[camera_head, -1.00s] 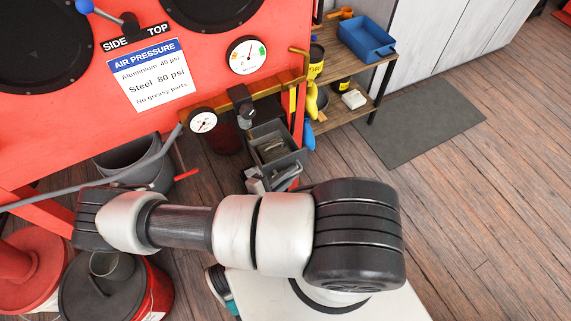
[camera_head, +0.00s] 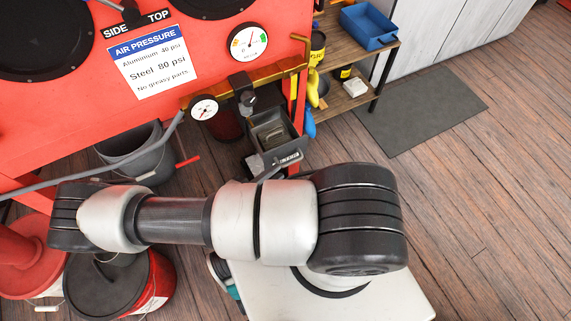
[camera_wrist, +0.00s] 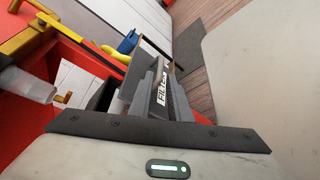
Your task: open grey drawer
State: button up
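The grey drawer (camera_head: 262,162) is low at the red cabinet's right end in the head view, its top open and loose items showing inside. Its front carries a pale label (camera_head: 288,158). In the wrist view the label (camera_wrist: 161,94) reads partly "FILTE". My gripper (camera_wrist: 162,80) is right at the drawer front, its two grey fingers apart with the label showing between them. I cannot tell whether the fingers touch the drawer or its handle. In the head view my arm hides most of my gripper.
A wooden shelf (camera_head: 345,102) with a blue bin (camera_head: 368,27) stands right of the drawer. A grey bucket (camera_head: 135,150) and a lidded red bucket (camera_head: 150,285) stand at left. A grey mat (camera_head: 420,110) lies on open wood floor at right.

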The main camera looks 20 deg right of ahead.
jog(key=v, duration=1)
jog(key=shift+f, duration=0.1)
